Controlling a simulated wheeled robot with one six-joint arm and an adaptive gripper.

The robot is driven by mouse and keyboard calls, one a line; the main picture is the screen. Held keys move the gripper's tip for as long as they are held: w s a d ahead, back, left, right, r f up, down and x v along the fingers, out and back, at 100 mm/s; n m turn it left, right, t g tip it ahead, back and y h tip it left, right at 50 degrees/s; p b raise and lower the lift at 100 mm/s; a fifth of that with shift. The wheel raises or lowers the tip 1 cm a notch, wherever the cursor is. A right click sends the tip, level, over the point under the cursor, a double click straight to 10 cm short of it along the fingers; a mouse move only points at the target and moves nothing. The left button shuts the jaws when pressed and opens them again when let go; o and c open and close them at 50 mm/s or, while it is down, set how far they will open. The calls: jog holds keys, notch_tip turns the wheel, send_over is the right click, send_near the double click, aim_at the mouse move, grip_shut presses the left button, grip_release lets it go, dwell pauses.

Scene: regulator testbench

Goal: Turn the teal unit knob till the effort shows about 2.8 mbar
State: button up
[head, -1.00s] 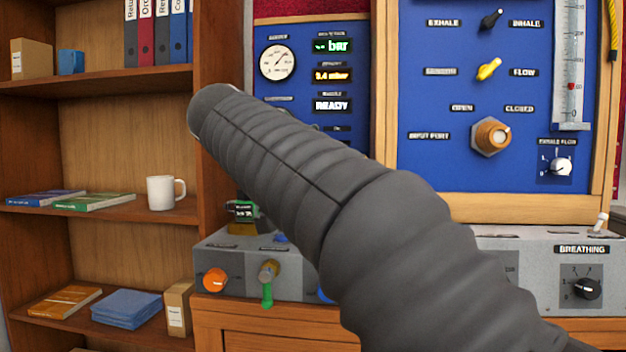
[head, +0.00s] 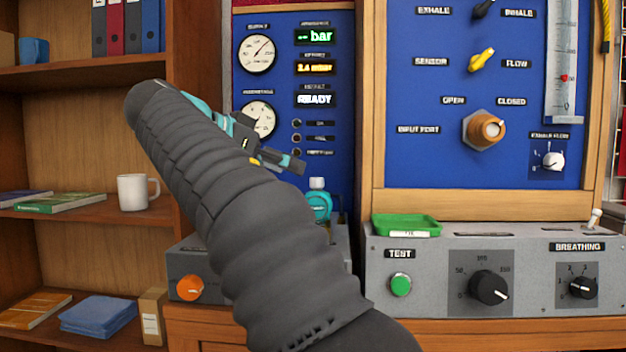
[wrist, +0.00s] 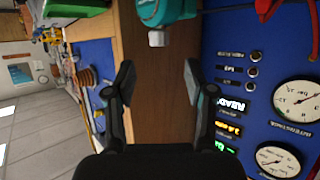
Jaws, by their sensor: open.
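The teal unit (head: 319,207) stands on the bench below the blue gauge panel, partly hidden by my arm. Its pale knob (head: 316,183) is on top. In the wrist view the teal unit (wrist: 168,10) is at the top edge, with its knob (wrist: 157,39) pointing down between my fingers' line. My gripper (head: 292,164) is up and left of the unit in the head view; in the wrist view my gripper (wrist: 158,80) is open and empty, apart from the knob. The effort display (head: 315,68) is amber and seems to read 2.4 mbar; the first digit is blurred.
Round gauges (head: 257,54) and a READY display (head: 315,100) are on the panel behind my gripper. A green tray (head: 406,224) sits on the grey control box (head: 520,250) at right. A wooden shelf (head: 90,213) with a mug (head: 134,191) is at left.

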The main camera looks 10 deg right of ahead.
aim_at(314, 178)
jog(key=x, duration=0.7)
jog(key=shift+d+b, duration=0.25)
jog(key=shift+b, duration=0.05)
grip_shut()
